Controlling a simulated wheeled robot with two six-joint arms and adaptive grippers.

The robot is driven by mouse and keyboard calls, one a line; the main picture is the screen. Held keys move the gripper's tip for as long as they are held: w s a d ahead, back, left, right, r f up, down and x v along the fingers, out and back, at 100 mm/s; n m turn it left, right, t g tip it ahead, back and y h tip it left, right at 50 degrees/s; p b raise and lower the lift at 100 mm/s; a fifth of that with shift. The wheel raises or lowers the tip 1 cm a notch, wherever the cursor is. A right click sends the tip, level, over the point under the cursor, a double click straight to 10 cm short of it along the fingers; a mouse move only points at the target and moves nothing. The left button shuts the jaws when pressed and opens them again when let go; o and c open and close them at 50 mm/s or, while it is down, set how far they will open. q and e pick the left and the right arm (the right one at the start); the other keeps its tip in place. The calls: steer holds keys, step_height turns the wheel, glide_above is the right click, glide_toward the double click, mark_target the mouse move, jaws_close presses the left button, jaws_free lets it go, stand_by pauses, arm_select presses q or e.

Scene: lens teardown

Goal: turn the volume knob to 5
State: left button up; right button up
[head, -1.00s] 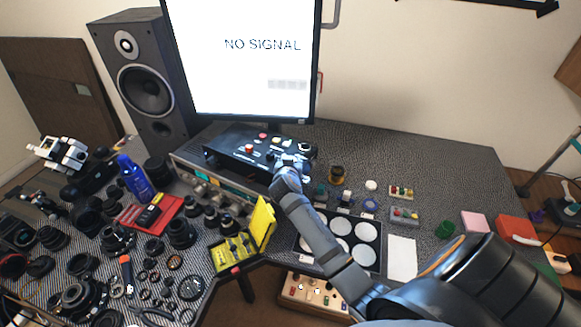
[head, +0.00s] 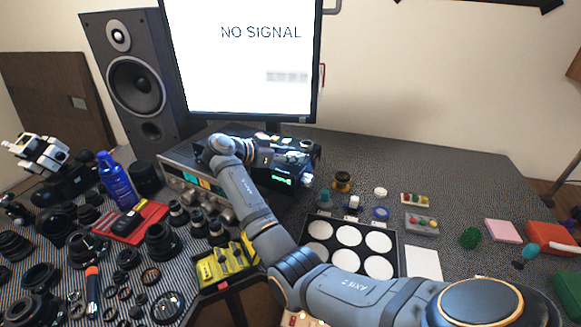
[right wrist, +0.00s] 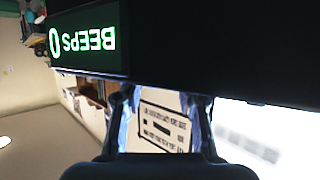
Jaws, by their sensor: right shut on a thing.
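In the right wrist view the display (right wrist: 83,43) reads "BEEPS 0" upside down. My left gripper is not in view.
The monitor (head: 245,60) stands close behind and a speaker (head: 135,85) at left. The silver receiver (head: 190,185) has knobs along its front. A yellow case (head: 225,265), a tray of white discs (head: 345,245) and many lens parts lie nearby. The back right of the table is clear.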

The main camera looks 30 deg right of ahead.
steer(key=shift+f+m+g+y+b, duration=0.1)
steer(key=shift+m+g+y+b, duration=0.2)
steer(key=shift+m+g+b, duration=1.15)
steer(key=o, duration=1.2)
step_height(320, 180, up, 10)
steer(key=shift+r, duration=0.1)
